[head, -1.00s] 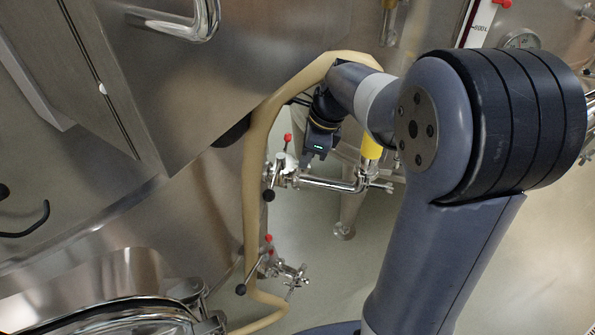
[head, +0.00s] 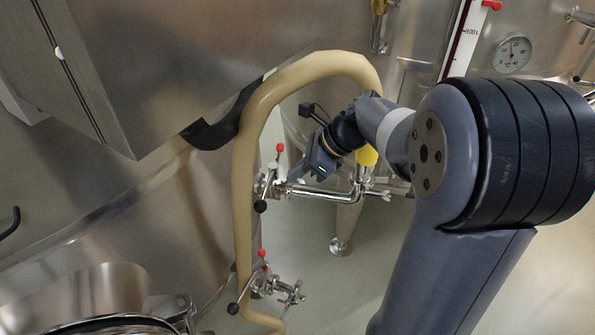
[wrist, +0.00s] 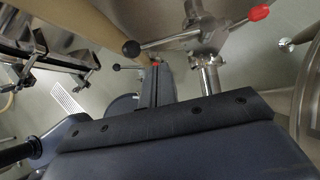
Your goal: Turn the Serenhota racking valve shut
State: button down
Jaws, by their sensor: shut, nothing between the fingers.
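Two steel valves show in the head view, by a tan hose; no name can be read on either. The upper valve (head: 269,187) has a bar handle with a red tip (head: 280,147) and a black ball (head: 261,207). The lower valve (head: 266,285) has a similar handle. My gripper (head: 301,176) is shut and empty, just right of the upper valve, pointing down and left. In the wrist view my gripper (wrist: 155,78) is below and left of the near valve (wrist: 205,38), apart from its black ball (wrist: 131,48) and red tip (wrist: 258,12). The lower valve is partly hidden there.
The tan hose (head: 245,170) arches over the upper valve and runs down its left side. A steel pipe (head: 320,194) runs right from that valve, under my gripper. A yellow part (head: 367,155) stands close beside my wrist. Steel vat walls flank the space.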

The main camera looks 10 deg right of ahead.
aim_at(265, 191)
jog(key=x, duration=0.7)
jog(key=shift+a+p, duration=0.45)
